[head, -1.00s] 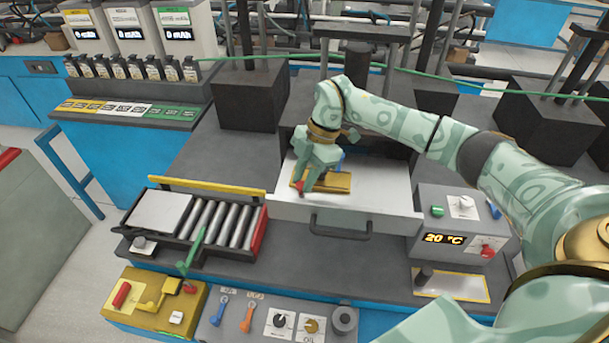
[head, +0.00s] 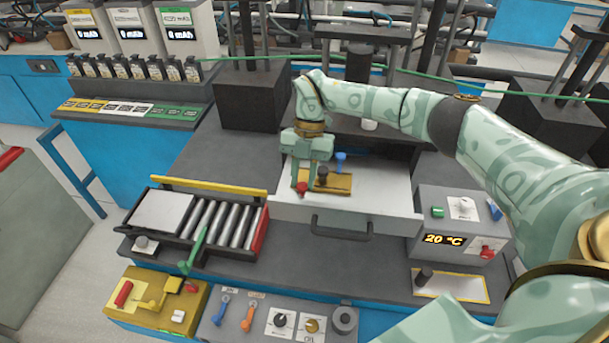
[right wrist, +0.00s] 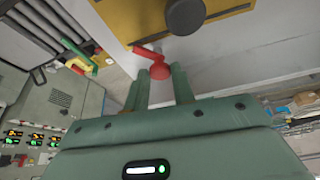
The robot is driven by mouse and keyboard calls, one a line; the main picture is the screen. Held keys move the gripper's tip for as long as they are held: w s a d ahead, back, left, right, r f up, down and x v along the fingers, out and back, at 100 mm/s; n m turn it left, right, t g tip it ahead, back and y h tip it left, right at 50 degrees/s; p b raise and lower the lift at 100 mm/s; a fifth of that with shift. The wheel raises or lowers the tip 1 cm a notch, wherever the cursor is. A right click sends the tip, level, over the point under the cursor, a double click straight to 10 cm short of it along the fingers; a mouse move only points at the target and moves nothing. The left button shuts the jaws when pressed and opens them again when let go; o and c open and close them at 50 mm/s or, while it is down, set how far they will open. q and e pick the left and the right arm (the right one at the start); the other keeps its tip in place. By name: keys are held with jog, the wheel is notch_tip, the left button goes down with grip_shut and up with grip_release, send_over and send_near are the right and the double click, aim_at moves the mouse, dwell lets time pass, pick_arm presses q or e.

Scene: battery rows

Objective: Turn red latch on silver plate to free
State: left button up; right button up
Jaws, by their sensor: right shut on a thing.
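The red latch (head: 302,188) is at the left end of a brass block on the silver plate (head: 390,195). In the right wrist view the red latch (right wrist: 150,64) has a round knob and a short arm reaching up-left toward the brass block. My right gripper (head: 304,178) comes down on it from above. In the wrist view the fingers of my right gripper (right wrist: 157,76) stand on both sides of the red knob, shut on it. The gripper partly covers the latch in the head view. My left gripper is not in view.
The brass block (head: 340,187) carries a black knob (head: 322,174), with a blue latch (head: 340,160) behind it. A dark handle (head: 342,228) is on the plate's front. A roller tray (head: 213,222) stands left, a temperature box (head: 460,220) right.

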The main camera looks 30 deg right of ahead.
jog(key=n, duration=0.1)
jog(key=n+h, duration=0.1)
jog(key=n, duration=0.1)
jog(key=n+h, duration=0.1)
jog(key=n, duration=0.1)
jog(key=shift+w+a+r+g, duration=0.15)
jog(key=shift+a+g, duration=0.1)
jog(key=shift+g, duration=0.15)
jog(key=shift+a+n+h, duration=0.1)
jog(key=shift+n+h, duration=0.35)
jog(key=shift+n, duration=0.8)
jog(key=shift+a+n+h, duration=0.1)
jog(key=shift+n+h, duration=0.35)
jog(key=shift+n, duration=0.8)
jog(key=o, duration=1)
